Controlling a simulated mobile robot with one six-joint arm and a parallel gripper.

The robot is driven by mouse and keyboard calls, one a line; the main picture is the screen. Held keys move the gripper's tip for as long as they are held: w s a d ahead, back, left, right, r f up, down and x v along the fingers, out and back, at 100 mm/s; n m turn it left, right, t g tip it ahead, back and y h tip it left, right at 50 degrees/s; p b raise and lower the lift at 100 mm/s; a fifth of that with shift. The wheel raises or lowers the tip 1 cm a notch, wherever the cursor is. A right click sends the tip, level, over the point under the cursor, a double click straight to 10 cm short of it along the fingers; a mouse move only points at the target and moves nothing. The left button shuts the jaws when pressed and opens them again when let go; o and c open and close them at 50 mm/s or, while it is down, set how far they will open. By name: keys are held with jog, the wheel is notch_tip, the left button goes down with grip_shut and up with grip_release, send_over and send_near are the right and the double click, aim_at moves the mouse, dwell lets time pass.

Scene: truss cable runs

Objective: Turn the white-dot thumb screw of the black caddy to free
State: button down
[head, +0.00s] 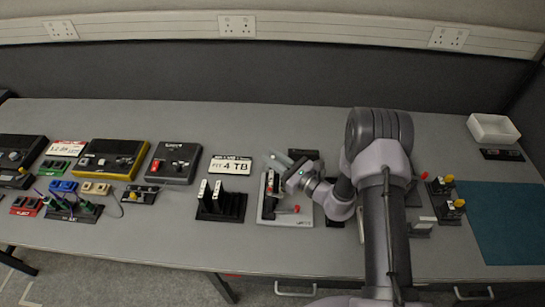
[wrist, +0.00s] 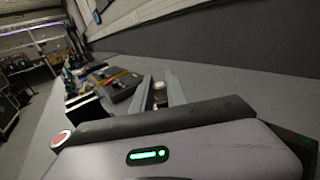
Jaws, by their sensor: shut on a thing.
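A dark upright caddy (head: 269,187) with a red mark stands on a light grey plate (head: 268,216) near the middle of the bench in the head view. A red knob (head: 296,209) sits at the plate's right. My gripper (head: 274,164) comes in from the right over the caddy's far end. In the wrist view my gripper's two grey fingers (wrist: 156,82) are shut on a small pale-and-dark piece (wrist: 159,95), which I take for the thumb screw. The fingers hide most of it. I cannot make out the white dot or how far the screw is turned.
A black rack (head: 236,210) with two white-faced upright units stands just left of the plate. Boxes and coloured blocks fill the left. Yellow-knobbed units (head: 447,205), a teal mat (head: 500,222) and a white bin (head: 492,130) are right.

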jog(key=c, duration=1.3)
grip_release()
jog(key=p+v, duration=0.2)
jog(key=v, duration=1.5)
jog(key=shift+s+d, duration=0.15)
